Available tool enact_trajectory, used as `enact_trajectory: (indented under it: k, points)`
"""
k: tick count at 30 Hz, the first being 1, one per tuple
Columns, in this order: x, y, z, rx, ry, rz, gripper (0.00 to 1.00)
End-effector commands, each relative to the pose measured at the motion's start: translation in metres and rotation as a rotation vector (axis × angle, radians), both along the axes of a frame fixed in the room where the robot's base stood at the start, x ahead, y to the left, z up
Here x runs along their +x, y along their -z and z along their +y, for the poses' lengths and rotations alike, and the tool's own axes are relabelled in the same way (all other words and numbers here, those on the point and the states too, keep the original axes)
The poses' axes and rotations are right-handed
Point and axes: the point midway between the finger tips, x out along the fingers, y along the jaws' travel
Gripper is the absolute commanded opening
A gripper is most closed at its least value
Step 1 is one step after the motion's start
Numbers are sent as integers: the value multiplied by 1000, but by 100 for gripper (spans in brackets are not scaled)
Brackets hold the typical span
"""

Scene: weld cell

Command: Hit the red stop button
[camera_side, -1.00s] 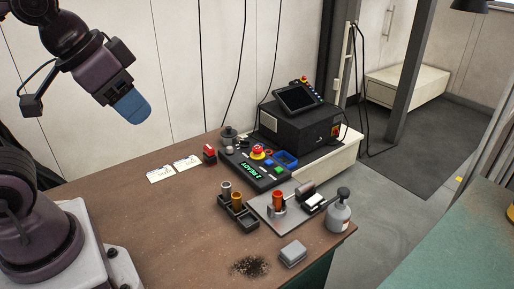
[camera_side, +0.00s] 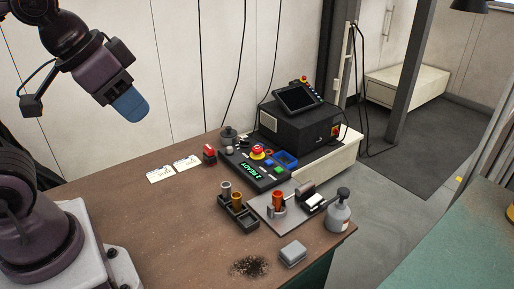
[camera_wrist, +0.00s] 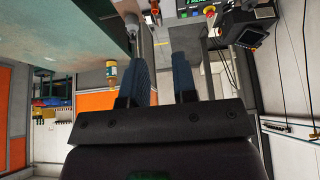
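The red stop button (camera_side: 258,149) is a red mushroom head on a yellow collar. It stands on a black control panel (camera_side: 238,160) with a green READY display, in the middle of the side view. My gripper (camera_side: 130,107) is high over the left part of the bench, well to the left of the button and above it, touching nothing. In the wrist view its two blue fingers (camera_wrist: 164,75) stand apart with nothing between them. A small red and yellow thing (camera_wrist: 211,11) at the top of the wrist view may be the button.
A black box with a tilted screen (camera_side: 296,99) stands behind the panel. The bench's left part (camera_side: 130,215) is mostly clear.

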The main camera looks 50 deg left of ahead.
Motion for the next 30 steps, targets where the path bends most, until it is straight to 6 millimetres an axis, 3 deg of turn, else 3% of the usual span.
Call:
enact_trajectory:
  k: [1,3,30]
  points:
    - [0,0,0,0,0,0,15]
    - [0,0,0,0,0,0,0]
    - [0,0,0,0,0,0,0]
